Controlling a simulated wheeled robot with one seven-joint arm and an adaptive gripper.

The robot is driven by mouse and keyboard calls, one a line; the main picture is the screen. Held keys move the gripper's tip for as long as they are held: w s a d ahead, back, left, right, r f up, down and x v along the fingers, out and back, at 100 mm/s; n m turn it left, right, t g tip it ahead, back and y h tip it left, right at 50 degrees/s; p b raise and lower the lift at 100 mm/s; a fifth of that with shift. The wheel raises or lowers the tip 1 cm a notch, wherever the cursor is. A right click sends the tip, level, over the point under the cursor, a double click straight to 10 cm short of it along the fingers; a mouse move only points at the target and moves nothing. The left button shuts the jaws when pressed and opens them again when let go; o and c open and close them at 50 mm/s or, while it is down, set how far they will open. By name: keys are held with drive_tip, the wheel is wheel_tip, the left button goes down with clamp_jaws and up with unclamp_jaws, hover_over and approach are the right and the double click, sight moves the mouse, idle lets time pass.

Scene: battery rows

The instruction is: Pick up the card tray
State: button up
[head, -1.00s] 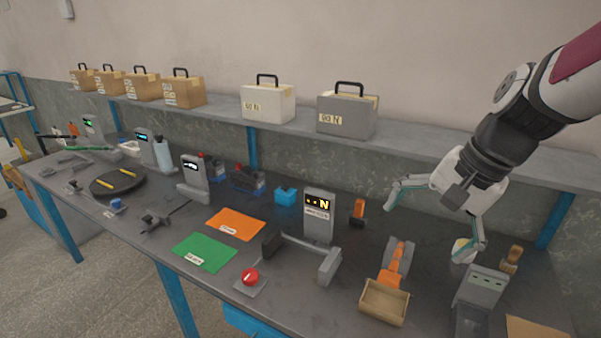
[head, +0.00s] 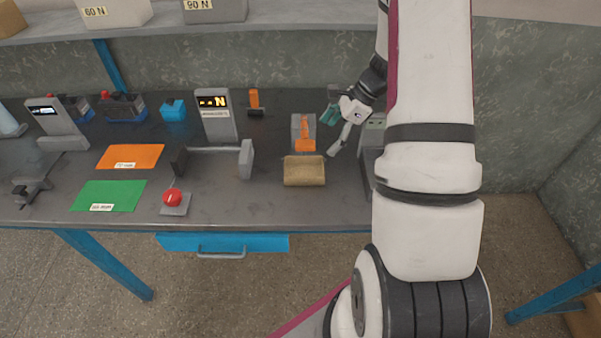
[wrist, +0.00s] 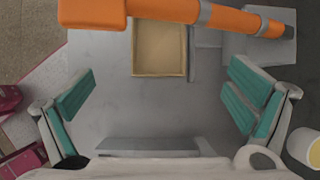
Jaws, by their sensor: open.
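The likely card tray is a shallow tan tray (head: 304,172) on the bench near its front edge. In the wrist view the tan tray (wrist: 160,50) is at the top middle, partly covered by an orange arm-like part (wrist: 165,10). My gripper (head: 337,127) is to the right of and behind the tray in the head view. In the wrist view my gripper (wrist: 162,98) has its teal-padded fingers wide apart, with nothing between them but grey surface. The tray lies beyond the fingertips, apart from them.
An orange device on a grey base (head: 305,132) stands right behind the tray. A red button (head: 173,197) and a grey display stand (head: 217,118) are to its left. A white cup (wrist: 305,146) is at the wrist view's right.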

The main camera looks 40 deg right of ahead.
approach(299, 174)
drive_tip(key=p+x, duration=0.1)
drive_tip(key=x, duration=0.3)
drive_tip(key=shift+w+a+f+p, duration=0.1)
drive_tip(key=shift+a+f+p, duration=0.1)
drive_tip(key=shift+p, duration=0.1)
drive_tip(key=shift+w+a+f, duration=0.1)
drive_tip(key=shift+f, duration=0.15)
drive_tip(key=shift+f, duration=0.25)
idle(0.5)
drive_tip(key=c, duration=1.2)
drive_tip(key=shift+c, duration=0.2)
drive_tip(key=shift+r+p, duration=0.35)
drive_tip(key=shift+r, duration=0.7)
